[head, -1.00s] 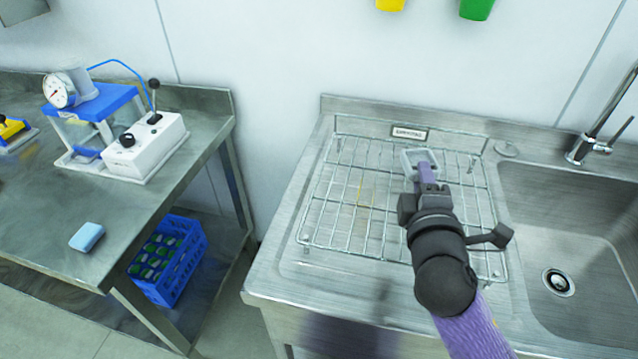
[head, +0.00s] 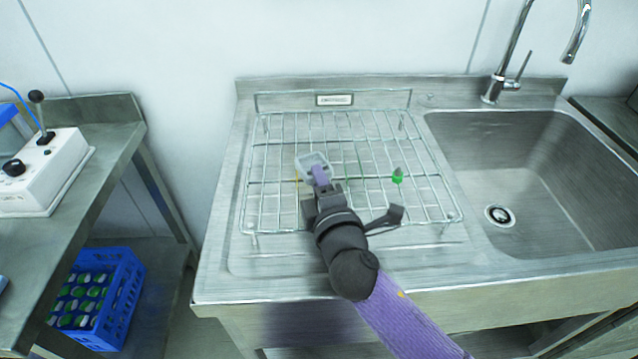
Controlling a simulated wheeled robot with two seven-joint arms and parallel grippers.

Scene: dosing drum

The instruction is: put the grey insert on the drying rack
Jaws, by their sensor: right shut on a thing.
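The grey insert (head: 309,158) is a small, light grey, open frame-like piece. My right gripper (head: 320,177), with purple fingers, is shut on its near edge and holds it over the left-middle part of the drying rack. The drying rack (head: 262,208) is a wire grid on the steel drainboard, with a small label plate (head: 334,100) behind it. I cannot tell whether the insert touches the wires. The gripper and wrist hide part of the rack's front. My left gripper is not in view.
A small green thing with a dark tip (head: 398,177) is on the right part of the rack. The sink basin (head: 530,170) and tap (head: 505,65) are at the right. A bench with a white control box (head: 45,175) and a blue crate (head: 105,300) are at the left.

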